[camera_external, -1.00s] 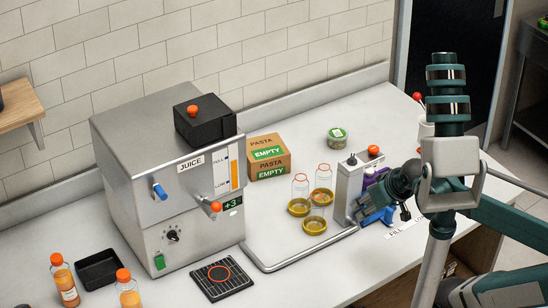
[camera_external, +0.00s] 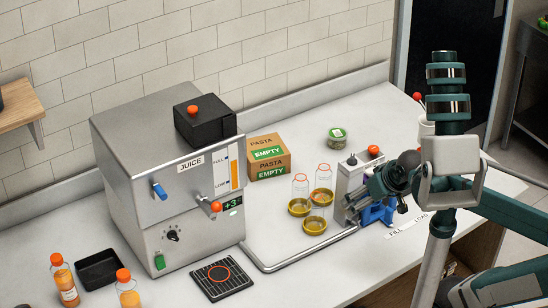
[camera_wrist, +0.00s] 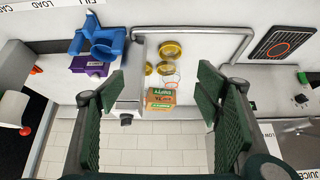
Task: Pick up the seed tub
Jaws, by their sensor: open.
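A small round clear tub with a green-and-white lid (camera_external: 337,136), which I take to be the seed tub, stands upright on the counter near the back wall. It is right of the pasta boxes and behind the grey dispenser. I cannot make it out in the wrist view. My gripper (camera_external: 372,200) is beside the dispenser, in front of the tub and apart from it. In the wrist view my gripper (camera_wrist: 162,90) has its dark green pads wide apart with nothing held between them.
The grey dispenser (camera_external: 347,182) and a blue holder (camera_external: 377,214) stand close to my gripper. The large juicer (camera_external: 165,180) fills the left. The counter around the tub is clear.

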